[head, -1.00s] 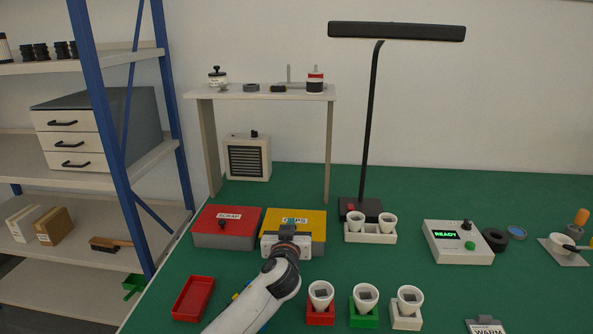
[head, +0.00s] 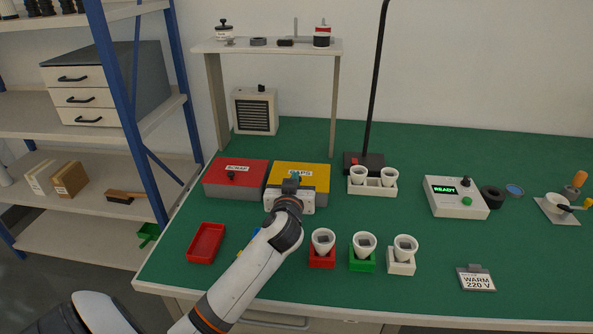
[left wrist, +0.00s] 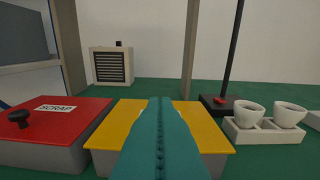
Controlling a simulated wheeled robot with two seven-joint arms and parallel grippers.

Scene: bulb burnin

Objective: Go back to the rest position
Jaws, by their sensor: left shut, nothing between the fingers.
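My left gripper (head: 294,180) is over the front part of the yellow-lidded box (head: 318,172), whose label it partly hides in the head view. In the left wrist view the shut teal fingers (left wrist: 160,135) point forward across the yellow lid (left wrist: 120,120), with nothing held. Whether they touch the lid, I cannot tell. My right gripper is in neither view.
A red box marked SCRAP (head: 235,178) stands just left of the yellow one. Right of it are a white tray (head: 372,189) with two bulbs and a READY tester (head: 455,198). Red, green and white holders (head: 322,258) with bulbs stand in front. A red tray (head: 206,243) lies front left.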

